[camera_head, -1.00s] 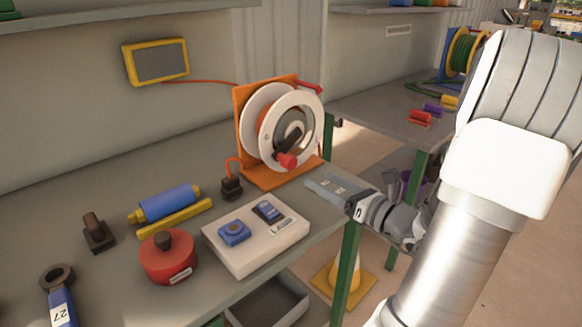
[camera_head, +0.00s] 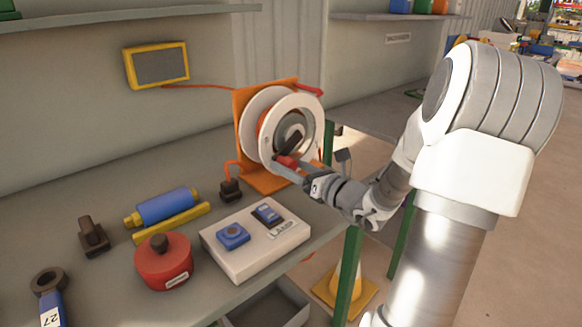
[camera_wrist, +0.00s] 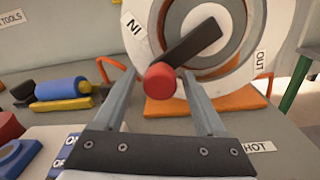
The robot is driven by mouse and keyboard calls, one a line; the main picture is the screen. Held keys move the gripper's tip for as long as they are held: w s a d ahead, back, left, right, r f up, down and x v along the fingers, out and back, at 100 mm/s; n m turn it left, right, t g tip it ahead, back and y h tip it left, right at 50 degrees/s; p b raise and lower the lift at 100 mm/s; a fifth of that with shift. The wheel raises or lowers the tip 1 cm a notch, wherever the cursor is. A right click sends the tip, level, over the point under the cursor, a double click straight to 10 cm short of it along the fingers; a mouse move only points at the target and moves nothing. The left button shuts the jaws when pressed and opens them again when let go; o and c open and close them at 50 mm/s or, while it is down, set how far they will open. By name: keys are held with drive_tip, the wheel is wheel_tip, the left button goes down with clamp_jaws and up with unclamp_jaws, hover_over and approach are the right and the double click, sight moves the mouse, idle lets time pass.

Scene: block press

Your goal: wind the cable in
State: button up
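The cable reel has a white disc (camera_head: 312,115) on an orange stand (camera_head: 270,181), with orange cable wound behind the disc. Its dark crank arm (camera_wrist: 192,43) ends in a red knob (camera_wrist: 160,80). Labels "IN" and "OUT" show on the disc in the wrist view. Orange cable (camera_head: 205,84) runs from the reel to a yellow-framed box on the wall. A dark plug (camera_head: 230,190) stands left of the stand, with orange cable. My gripper (camera_wrist: 160,88) is open, its fingers on either side of the knob; contact cannot be told.
A white switch box (camera_head: 255,255), a red round weight (camera_head: 163,262) and a blue roller (camera_head: 166,206) lie on the bench in front and left. A second bench is behind right.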

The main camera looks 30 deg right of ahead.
clamp_jaws()
idle(1.2)
